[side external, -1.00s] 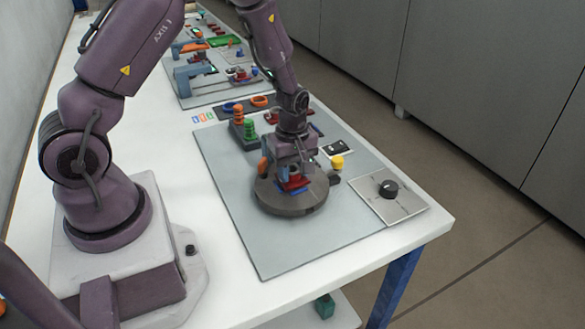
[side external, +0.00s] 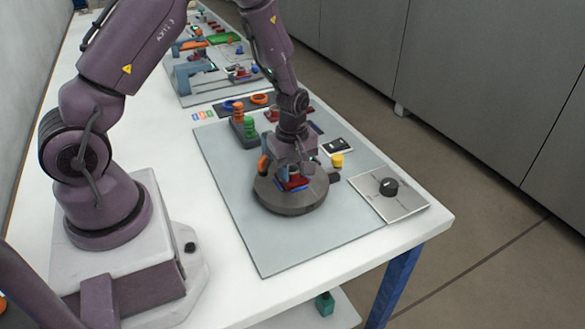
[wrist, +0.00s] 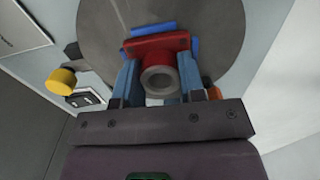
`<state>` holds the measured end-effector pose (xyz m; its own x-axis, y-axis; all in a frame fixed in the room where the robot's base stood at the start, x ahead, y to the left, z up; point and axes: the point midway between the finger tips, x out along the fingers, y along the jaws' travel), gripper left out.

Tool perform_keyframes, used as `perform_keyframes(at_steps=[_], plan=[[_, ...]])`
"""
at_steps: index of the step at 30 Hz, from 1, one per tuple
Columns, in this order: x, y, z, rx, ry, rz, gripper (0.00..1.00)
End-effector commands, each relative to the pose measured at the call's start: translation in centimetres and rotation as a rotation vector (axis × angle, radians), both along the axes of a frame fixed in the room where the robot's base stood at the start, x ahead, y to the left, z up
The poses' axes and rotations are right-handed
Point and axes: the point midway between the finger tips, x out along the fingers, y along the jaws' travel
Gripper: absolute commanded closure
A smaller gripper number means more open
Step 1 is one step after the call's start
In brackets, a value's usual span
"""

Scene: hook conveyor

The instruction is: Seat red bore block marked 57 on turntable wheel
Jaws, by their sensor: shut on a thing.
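The red bore block (wrist: 152,46) is between the two blue fingers of my gripper (wrist: 160,84), which is shut on it. Its round grey-rimmed bore faces the wrist camera. The dark grey turntable wheel (side external: 290,204) lies directly below; the wheel's disc (wrist: 100,35) fills the top of the wrist view. In the side view the red block (side external: 293,184) is low over the wheel's middle, partly hidden by my gripper (side external: 293,178). Blue strips (wrist: 153,28) show on the wheel around the block. I cannot tell whether the block touches the wheel. No marking is readable.
A yellow knob (side external: 337,160) and an orange part (side external: 263,164) stand at the wheel's edge. A plate with a black dial (side external: 388,187) is at the right. Orange and green stacked pieces (side external: 243,125) stand behind. The grey mat's front (side external: 275,250) is clear.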

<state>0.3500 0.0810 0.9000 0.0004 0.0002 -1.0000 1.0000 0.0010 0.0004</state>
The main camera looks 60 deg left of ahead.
Motion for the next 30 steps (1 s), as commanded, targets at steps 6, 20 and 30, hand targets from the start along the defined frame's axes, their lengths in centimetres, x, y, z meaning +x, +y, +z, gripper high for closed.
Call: perform_keyframes(at_steps=[6,20,30], plan=[[0.03,0.01,0.04,0.000,-0.001,0.000,0.96],[-0.03,-0.01,-0.02,0.000,0.001,0.000,0.13],[0.01,0.00,0.23,0.000,-0.001,0.000,0.12]])
